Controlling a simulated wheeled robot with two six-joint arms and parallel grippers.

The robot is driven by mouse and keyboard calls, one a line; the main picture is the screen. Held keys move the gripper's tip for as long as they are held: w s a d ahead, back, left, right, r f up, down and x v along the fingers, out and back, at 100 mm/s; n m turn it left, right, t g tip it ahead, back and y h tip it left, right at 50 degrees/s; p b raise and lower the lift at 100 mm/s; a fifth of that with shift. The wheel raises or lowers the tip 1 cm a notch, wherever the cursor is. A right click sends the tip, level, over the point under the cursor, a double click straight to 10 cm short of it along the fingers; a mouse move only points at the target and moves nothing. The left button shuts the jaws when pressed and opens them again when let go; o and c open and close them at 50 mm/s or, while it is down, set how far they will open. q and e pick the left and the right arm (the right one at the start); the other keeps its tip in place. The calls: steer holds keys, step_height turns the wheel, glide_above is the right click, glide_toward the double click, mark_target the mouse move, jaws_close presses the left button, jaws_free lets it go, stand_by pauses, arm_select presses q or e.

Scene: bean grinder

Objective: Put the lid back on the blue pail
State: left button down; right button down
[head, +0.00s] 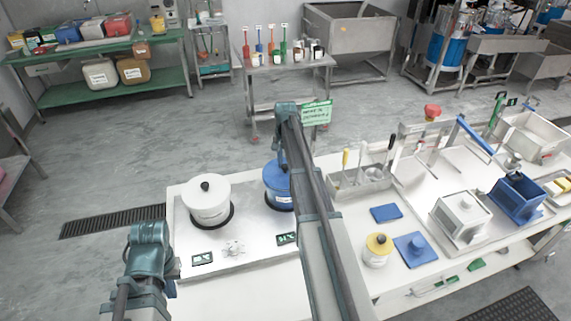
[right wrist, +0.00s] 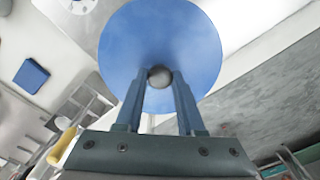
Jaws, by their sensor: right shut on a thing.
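The blue pail (head: 277,200) stands on the white table beside the white pot, partly hidden by my right arm. My right gripper (head: 280,158) is directly above the pail. In the right wrist view its two fingers (right wrist: 160,90) are shut on the dark round knob of the blue lid (right wrist: 160,40). The lid is a smooth blue disc and hides what is beneath it. I cannot tell whether it touches the pail's rim. My left gripper (head: 165,285) is low at the front left, and its fingers are mostly hidden.
The white lidded pot (head: 208,205) stands just left of the pail. A grey tool caddy (head: 360,183), a blue pad (head: 386,213) and a yellow-topped jar (head: 378,251) are to the right.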

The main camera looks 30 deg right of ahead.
steer(key=shift+c, duration=2.2)
jaws_free()
steer(key=shift+o, duration=0.3)
steer(key=o, duration=0.4)
steer(key=shift+r+p, duration=3.55)
